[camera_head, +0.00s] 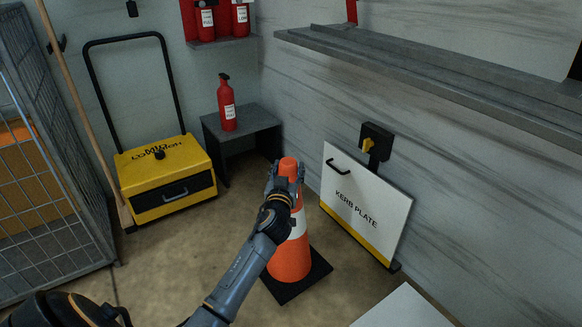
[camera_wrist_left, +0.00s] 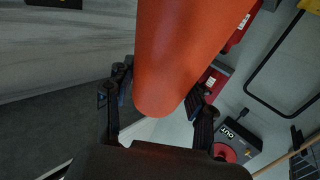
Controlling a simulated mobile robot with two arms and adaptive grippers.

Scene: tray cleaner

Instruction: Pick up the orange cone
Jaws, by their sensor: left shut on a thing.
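The orange cone (camera_head: 291,262) with white bands stands upright on its square black base on the floor, in the middle of the head view. My left gripper (camera_head: 286,178) is at the cone's top, shut on it just below the tip. In the left wrist view the orange cone (camera_wrist_left: 180,50) fills the upper middle, and the fingers of my left gripper (camera_wrist_left: 158,100) sit on both sides of its narrow end. The cone's left side is partly hidden behind my left arm in the head view. My right gripper is not in view.
A white kerb plate (camera_head: 365,205) leans at the wall to the right of the cone. A yellow cart (camera_head: 165,180) and a small grey table (camera_head: 243,122) with a red extinguisher (camera_head: 227,103) stand behind. A wire cage (camera_head: 50,160) is at left. A grey shelf (camera_head: 440,75) juts from the right wall.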

